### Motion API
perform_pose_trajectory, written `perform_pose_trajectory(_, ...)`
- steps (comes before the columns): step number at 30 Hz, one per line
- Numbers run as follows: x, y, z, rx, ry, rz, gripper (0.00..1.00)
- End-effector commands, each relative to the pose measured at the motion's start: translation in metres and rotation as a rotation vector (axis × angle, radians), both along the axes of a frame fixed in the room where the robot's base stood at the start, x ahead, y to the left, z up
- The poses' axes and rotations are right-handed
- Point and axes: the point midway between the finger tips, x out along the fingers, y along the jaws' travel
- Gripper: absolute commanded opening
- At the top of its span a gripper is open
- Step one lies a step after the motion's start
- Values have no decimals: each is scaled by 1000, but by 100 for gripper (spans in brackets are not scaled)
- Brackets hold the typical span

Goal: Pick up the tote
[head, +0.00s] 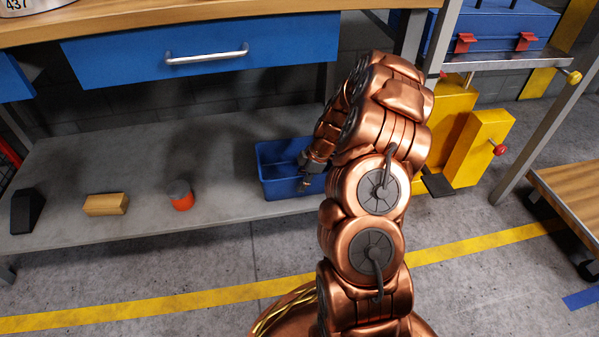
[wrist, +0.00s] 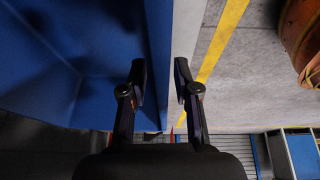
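The tote is an open blue bin (head: 281,188) on the grey lower shelf under the workbench. My arm hides its right part in the head view. In the wrist view its blue wall (wrist: 158,40) runs between my fingers, with the tote's inside on the left. My gripper (head: 309,176) is at the tote's near right side, pointing down. In the wrist view my gripper (wrist: 161,82) has its fingers apart, one on each side of the wall line. A gap shows between them, and I see no clear contact with the wall.
On the shelf (head: 235,150) to the left stand an orange-and-grey container (head: 180,195), a wooden block (head: 106,204) and a black wedge (head: 26,211). A blue drawer (head: 205,50) hangs above. Yellow boxes (head: 480,147) stand at right. The floor in front is clear.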

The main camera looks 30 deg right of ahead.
Motion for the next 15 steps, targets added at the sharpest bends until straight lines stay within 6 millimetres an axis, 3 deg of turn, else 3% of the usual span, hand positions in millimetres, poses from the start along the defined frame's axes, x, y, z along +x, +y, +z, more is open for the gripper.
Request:
perform_pose_trajectory(8,0,0,0,0,1,0,0)
perform_pose_trajectory(15,0,0,0,1,1,-1,0)
